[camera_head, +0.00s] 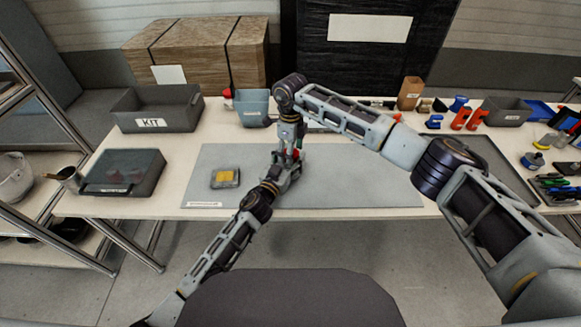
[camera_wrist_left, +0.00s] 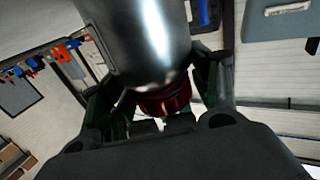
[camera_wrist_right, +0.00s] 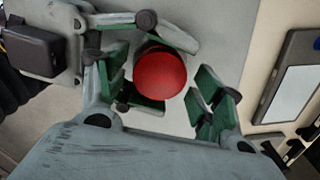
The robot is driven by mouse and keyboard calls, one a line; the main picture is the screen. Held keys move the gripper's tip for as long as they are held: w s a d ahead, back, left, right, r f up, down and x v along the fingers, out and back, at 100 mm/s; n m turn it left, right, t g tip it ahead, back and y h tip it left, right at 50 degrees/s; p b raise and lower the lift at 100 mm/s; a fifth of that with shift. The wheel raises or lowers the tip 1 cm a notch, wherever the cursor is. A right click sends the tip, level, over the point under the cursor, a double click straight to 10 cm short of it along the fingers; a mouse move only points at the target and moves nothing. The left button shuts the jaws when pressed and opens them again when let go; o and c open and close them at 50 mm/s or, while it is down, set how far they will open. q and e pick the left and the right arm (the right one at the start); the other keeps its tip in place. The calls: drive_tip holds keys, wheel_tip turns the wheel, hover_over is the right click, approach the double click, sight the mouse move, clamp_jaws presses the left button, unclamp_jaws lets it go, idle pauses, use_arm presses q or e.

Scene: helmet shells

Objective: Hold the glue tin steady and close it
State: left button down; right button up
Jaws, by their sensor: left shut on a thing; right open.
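The red glue tin (camera_head: 297,154) stands near the middle of the grey mat, mostly hidden by my grippers. From above, the right wrist view shows its round red top (camera_wrist_right: 160,76); I cannot tell whether a lid sits fully down. My left gripper (camera_head: 291,167) is shut on the tin from the side; the left wrist view shows red (camera_wrist_left: 165,102) between its fingers, partly hidden by a large dark cylinder. My right gripper (camera_wrist_right: 172,98) points down over the tin, its fingers open on both sides of the red top.
A yellow-topped item (camera_head: 226,177) lies on the mat (camera_head: 350,188) to the left. A KIT bin (camera_head: 157,108), a dark tray (camera_head: 124,172) and a blue-grey container (camera_head: 252,107) stand around it. Red and blue clamps (camera_head: 465,117) and tools crowd the right. The mat's right half is clear.

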drive_tip(key=shift+c, duration=0.3)
drive_tip(key=c, duration=1)
drive_tip(key=shift+m, duration=0.3)
drive_tip(key=shift+m, duration=1.5)
drive_tip(key=o, duration=1.1)
